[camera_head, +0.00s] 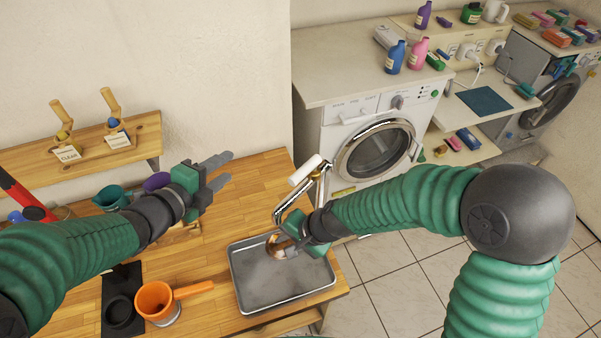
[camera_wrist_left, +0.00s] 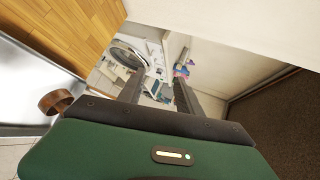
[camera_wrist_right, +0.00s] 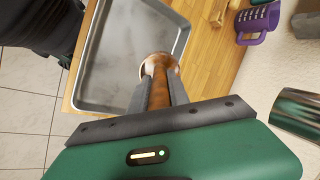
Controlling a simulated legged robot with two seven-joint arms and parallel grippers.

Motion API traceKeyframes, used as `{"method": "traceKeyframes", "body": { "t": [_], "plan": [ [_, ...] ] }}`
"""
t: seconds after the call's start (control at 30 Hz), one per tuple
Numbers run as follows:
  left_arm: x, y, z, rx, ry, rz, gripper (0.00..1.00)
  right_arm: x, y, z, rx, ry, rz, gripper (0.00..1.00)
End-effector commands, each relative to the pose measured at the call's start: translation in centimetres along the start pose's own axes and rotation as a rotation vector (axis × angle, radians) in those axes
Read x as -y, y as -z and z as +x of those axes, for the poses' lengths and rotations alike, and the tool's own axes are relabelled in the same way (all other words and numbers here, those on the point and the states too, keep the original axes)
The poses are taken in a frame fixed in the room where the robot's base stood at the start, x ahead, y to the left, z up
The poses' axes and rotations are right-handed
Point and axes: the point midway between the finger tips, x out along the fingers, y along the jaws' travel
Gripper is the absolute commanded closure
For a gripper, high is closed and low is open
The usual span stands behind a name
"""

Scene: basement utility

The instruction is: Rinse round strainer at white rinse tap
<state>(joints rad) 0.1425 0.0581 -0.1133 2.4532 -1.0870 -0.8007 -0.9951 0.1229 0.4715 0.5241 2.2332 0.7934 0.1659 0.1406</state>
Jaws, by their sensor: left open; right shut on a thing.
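My right gripper (camera_head: 280,249) is shut on the brown handle (camera_wrist_right: 160,85) of a small round copper-coloured piece, which I take for the round strainer (camera_head: 274,243). It is held over the metal tray, below the tap's spout; its round end (camera_wrist_right: 157,62) shows past my fingertips in the right wrist view. Its mesh is too small to make out. The white rinse tap (camera_head: 305,170) has a white lever and a curved chrome spout at the counter's right edge. I cannot see water running. My left gripper (camera_head: 222,171) is open and empty above the counter, left of the tap.
The metal tray (camera_head: 240,290) lies on the wooden counter (camera_head: 250,172). An orange pot (camera_head: 155,300) with a long handle stands left of it. A purple mug (camera_head: 157,182) and teal cup (camera_head: 111,197) stand behind my left arm. A washing machine (camera_head: 350,115) is beyond.

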Motion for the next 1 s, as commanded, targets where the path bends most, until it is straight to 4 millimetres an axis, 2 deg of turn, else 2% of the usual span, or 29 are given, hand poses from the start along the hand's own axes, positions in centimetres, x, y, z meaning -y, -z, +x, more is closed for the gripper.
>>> {"method": "traceKeyframes", "body": {
  "t": [0.03,0.1,0.2,0.3,0.37,0.47,0.8,1.0],
  "plan": [
    [1.1,1.9,-0.5,-0.104,0.059,0.166,0.59,0.0,0.0,0.0,0.000,0.000,0.001,1.00],
    [2.2,4.8,-1.6,-0.246,0.146,0.377,0.59,0.0,0.0,0.0,-0.001,0.000,0.001,1.00],
    [2.6,7.9,-3.5,-0.394,0.245,0.572,0.59,-0.1,0.1,-0.1,0.000,0.001,0.001,1.00],
    [2.7,9.5,-4.7,-0.470,0.301,0.661,0.59,-0.1,0.1,-0.1,0.000,0.001,0.002,1.00],
    [2.7,10.0,-4.8,-0.489,0.315,0.682,0.59,-0.1,0.1,-0.1,0.000,0.001,0.002,1.00],
    [2.8,10.8,-3.8,-0.496,0.319,0.686,0.59,-0.1,0.1,0.0,0.000,0.000,0.001,1.00],
    [3.8,14.9,2.9,-0.494,0.317,0.683,0.59,-0.1,0.1,0.0,0.000,0.000,0.001,1.00],
    [4.1,16.1,4.8,-0.490,0.317,0.683,0.59,-0.1,0.0,-0.1,-0.001,0.000,0.001,1.00]
  ]
}}
